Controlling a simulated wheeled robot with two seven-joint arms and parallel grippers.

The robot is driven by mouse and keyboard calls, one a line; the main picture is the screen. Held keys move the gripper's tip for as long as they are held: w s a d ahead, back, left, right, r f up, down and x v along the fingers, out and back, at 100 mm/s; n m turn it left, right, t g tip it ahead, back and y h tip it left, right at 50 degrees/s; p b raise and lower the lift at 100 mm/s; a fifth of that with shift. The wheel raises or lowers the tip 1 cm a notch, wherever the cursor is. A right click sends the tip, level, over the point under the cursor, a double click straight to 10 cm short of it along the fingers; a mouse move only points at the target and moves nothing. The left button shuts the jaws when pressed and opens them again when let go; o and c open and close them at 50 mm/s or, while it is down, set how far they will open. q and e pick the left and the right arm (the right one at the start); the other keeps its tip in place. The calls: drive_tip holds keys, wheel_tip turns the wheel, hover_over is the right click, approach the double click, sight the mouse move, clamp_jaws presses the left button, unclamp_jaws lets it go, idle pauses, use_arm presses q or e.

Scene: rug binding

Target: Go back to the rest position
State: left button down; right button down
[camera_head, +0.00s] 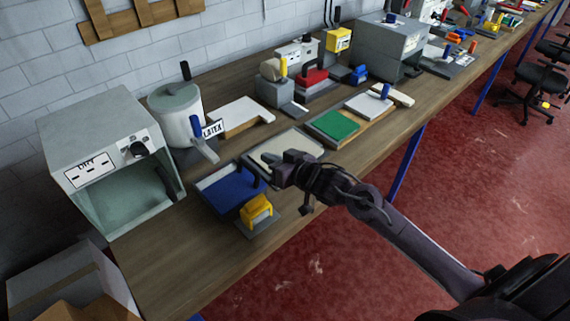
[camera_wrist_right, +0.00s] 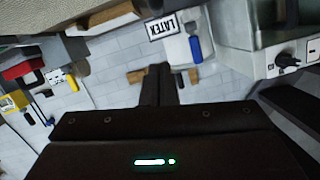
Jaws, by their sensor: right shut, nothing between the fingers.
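My right gripper (camera_head: 268,163) is above the workbench (camera_head: 155,262) in the head view, over a beige mat (camera_head: 303,146) near a blue tray. Its fingers are together and hold nothing. In the right wrist view the two dark fingers (camera_wrist_right: 159,84) lie side by side against the tiled wall. My right arm reaches in from the lower right. My left gripper does not show in either view.
A grey oven-like box (camera_head: 92,130) and a latex pot (camera_head: 175,110) stand at the left. The blue tray (camera_head: 226,188), a yellow block (camera_head: 256,208) and a green mat (camera_head: 333,123) lie close by. A dark chair (camera_head: 543,80) stands on the red floor.

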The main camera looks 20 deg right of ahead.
drive_tip(key=s+f+g+h, duration=0.2)
drive_tip(key=s+g, duration=0.2)
drive_tip(key=s, duration=0.5)
drive_tip(key=s+a+f+g+h, duration=0.1)
drive_tip(key=s+f+g+h, duration=0.15)
drive_tip(key=s, duration=0.65)
drive_tip(key=s+f+g+h, duration=0.1)
drive_tip(key=s+f+g, duration=0.25)
drive_tip(key=s, duration=0.55)
wheel_tip(320, 180, down, 30)
drive_tip(key=s+f+g+b, duration=0.1)
drive_tip(key=s+g, duration=0.1)
drive_tip(key=s+d+f, duration=0.2)
drive_tip(key=s+f, duration=0.6)
drive_tip(key=s, duration=0.1)
drive_tip(key=s+d+f+g, duration=0.1)
drive_tip(key=s+f, duration=0.8)
drive_tip(key=s, duration=0.1)
drive_tip(key=shift+d+f+n+b, duration=0.3)
drive_tip(key=shift+d+n, duration=0.1)
